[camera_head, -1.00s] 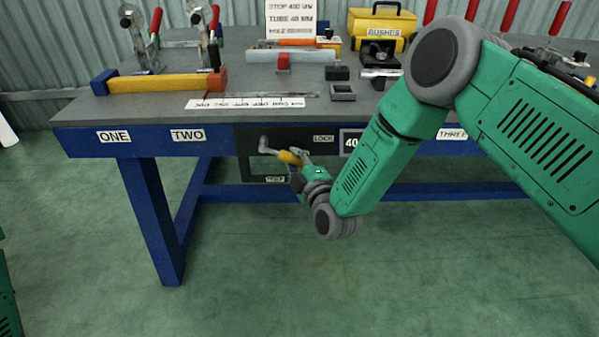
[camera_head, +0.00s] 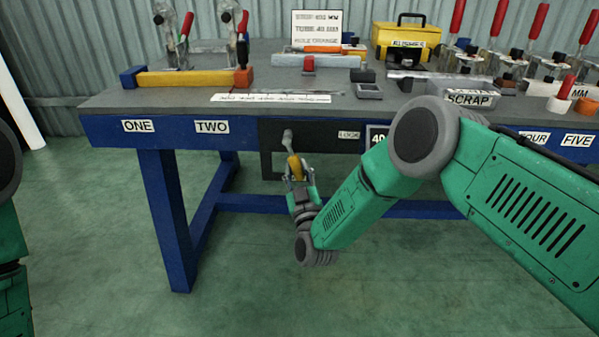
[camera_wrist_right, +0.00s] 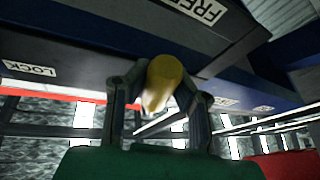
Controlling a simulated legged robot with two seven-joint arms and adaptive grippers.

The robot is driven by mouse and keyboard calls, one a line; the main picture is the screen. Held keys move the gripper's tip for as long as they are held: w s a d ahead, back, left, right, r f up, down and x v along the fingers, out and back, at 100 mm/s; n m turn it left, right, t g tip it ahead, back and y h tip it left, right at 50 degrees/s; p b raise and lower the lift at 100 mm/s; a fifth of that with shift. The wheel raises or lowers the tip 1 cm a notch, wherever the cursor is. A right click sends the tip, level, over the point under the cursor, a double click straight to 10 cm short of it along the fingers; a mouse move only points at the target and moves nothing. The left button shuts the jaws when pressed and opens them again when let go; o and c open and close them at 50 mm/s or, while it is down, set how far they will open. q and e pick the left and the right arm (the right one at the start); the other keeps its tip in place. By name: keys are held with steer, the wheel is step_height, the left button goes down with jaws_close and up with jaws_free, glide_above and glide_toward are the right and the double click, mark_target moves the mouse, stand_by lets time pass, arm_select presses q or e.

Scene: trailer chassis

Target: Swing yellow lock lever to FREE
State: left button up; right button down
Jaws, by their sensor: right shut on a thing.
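The lock lever hangs from a grey pivot (camera_head: 287,136) on the dark panel at the bench's front. Its yellow handle (camera_head: 294,164) points nearly straight down, slightly right. My right gripper (camera_head: 298,174) is shut on the yellow handle from below. In the right wrist view the handle (camera_wrist_right: 164,74) sits between both fingers (camera_wrist_right: 160,100). The FREE label (camera_wrist_right: 201,9) is at the top there, and the LOCK label (camera_wrist_right: 28,68) at the left. In the head view the LOCK label (camera_head: 348,135) is right of the pivot; the FREE label is hidden. My left gripper is out of view.
The blue-framed bench (camera_head: 170,215) has legs and a crossbar below the panel. On top are a yellow-orange bar (camera_head: 190,79), toggle clamps with red handles and a yellow box (camera_head: 405,42). Open green floor lies in front.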

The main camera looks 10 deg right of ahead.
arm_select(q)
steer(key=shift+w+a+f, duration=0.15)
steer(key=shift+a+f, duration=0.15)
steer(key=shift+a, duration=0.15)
arm_select(e)
steer(key=shift+a+f+m+h, duration=0.4)
steer(key=shift+a+m, duration=0.2)
steer(key=shift+m, duration=0.3)
steer(key=c, duration=1.3)
jaws_free()
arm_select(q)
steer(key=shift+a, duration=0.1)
arm_select(e)
steer(key=shift+r, duration=0.1)
steer(key=v, duration=1.2)
steer(key=shift+w+a, duration=0.1)
